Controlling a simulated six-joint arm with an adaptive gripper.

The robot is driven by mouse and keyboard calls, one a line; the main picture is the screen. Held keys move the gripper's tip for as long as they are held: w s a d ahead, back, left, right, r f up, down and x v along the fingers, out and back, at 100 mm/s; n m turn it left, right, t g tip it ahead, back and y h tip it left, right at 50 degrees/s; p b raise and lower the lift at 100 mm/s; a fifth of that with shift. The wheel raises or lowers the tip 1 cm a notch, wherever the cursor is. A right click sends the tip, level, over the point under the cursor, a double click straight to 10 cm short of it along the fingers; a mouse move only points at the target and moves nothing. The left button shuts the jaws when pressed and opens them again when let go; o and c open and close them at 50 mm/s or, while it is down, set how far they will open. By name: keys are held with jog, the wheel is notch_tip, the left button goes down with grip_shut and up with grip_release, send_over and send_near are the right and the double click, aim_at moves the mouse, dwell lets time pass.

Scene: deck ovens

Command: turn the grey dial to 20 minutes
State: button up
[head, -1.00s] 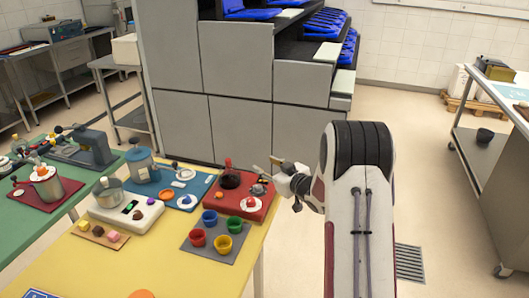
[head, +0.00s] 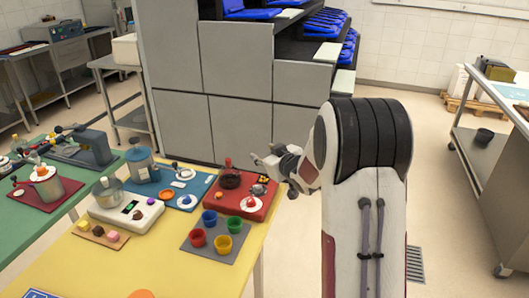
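I cannot pick out the grey dial for certain in the head view; its markings are too small to read. A red base (head: 222,207) at the right edge of the yellow table carries a dark pot with a red knob (head: 229,177), a white round piece (head: 250,203) and a small dark piece (head: 259,189). My gripper (head: 257,161) is above and just beyond the right back corner of this base, pointing left, apart from the things on it. Its fingers are small and partly overlapped by the wrist, so I cannot tell how far they are open. I see nothing held in it.
A grey mat (head: 196,247) with several coloured cups lies in front of the red base. A white scale-like box (head: 140,214) with a metal pot and a blue board (head: 204,183) stand to the left. The tall grey cabinet (head: 238,128) rises behind. Open floor lies right of the table.

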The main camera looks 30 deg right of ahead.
jog(key=s+a+r+m+g+h, duration=0.1)
jog(key=s+a+r+g+h, duration=0.1)
jog(key=s+a+r, duration=0.3)
jog(key=shift+s+r+m+g, duration=0.3)
jog(key=shift+s+r, duration=0.95)
jog(key=shift+s, duration=1)
jog(key=shift+w, duration=0.1)
